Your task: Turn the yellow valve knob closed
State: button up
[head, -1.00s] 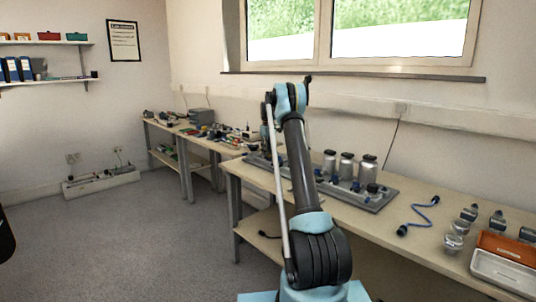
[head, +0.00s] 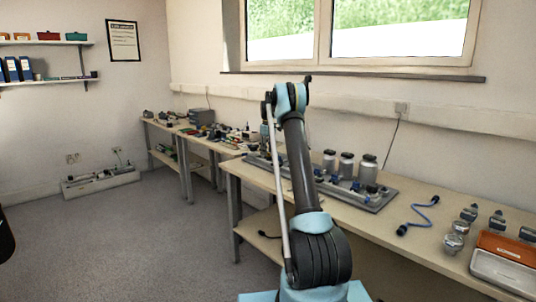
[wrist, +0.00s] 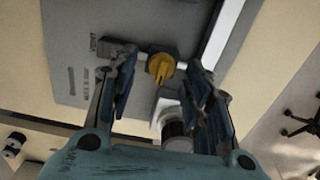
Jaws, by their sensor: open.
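The yellow valve knob (wrist: 161,67) shows in the wrist view, on a pipe fitting over a grey panel. My gripper (wrist: 160,85) is open in the wrist view, with one finger on each side of the knob in the picture. I cannot tell whether either finger touches it. In the head view my arm reaches over the bench and hides the knob and most of the gripper.
Beneath the knob in the wrist view is a white-and-dark cylindrical part (wrist: 173,126).

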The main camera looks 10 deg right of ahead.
notch_tip(320, 180, up, 11)
jog(key=shift+r, duration=0.15)
dwell(0.5)
